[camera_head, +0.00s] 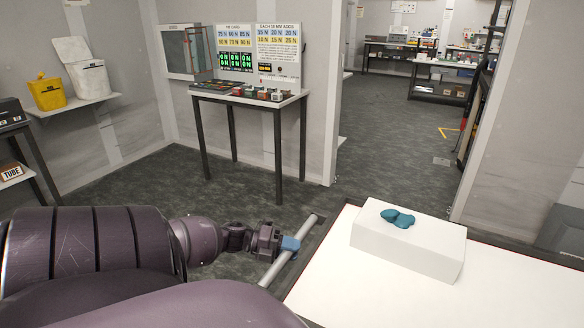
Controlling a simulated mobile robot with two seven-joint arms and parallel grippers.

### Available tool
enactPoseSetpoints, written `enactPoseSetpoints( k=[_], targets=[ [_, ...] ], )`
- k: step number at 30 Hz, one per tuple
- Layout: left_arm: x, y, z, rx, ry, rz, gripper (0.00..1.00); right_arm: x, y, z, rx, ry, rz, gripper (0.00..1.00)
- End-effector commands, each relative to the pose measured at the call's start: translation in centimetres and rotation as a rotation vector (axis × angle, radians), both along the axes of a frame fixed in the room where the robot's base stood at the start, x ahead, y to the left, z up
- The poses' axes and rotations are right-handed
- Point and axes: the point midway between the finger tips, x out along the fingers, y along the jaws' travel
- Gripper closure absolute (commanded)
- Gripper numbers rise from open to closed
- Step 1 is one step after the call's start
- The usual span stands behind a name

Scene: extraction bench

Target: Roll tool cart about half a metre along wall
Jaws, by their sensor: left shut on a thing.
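The tool cart (385,300) fills the lower right, with a white top and a dark raised rim. A pale grey bar handle (308,232) runs along its left side. My left gripper (287,246) reaches in from the left and is shut on this handle, near the bar's middle. The gripper's blue finger part covers a piece of the bar. The cart's wheels and lower body are hidden. My right gripper is not in view.
A white block (410,248) with teal lumps (398,217) on it sits on the cart top. A dark-legged table (250,99) stands by the back wall. A doorway opens onto grey floor (390,130). A wall (518,120) stands beyond the cart at right.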

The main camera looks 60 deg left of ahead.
Motion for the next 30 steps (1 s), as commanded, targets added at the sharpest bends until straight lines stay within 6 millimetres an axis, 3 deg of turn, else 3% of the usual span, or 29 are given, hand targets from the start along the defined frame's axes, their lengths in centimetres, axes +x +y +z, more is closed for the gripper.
enactPoseSetpoints(
  k=[2,3,8,20,30],
  targets=[
    [0.0,-0.1,-0.1,0.000,0.001,-0.004,1.00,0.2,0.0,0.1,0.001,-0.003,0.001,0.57],
    [0.0,-0.1,-0.1,0.000,0.001,-0.004,0.67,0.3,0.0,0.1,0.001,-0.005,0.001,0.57],
    [0.0,-0.1,0.0,0.000,0.000,-0.003,0.45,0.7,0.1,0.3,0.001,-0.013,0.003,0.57],
    [-0.8,0.5,0.1,0.001,0.002,-0.001,0.45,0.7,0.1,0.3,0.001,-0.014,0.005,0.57],
    [-5.4,3.9,1.1,0.002,0.003,-0.001,0.45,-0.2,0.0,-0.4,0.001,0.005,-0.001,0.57]
  ],
)
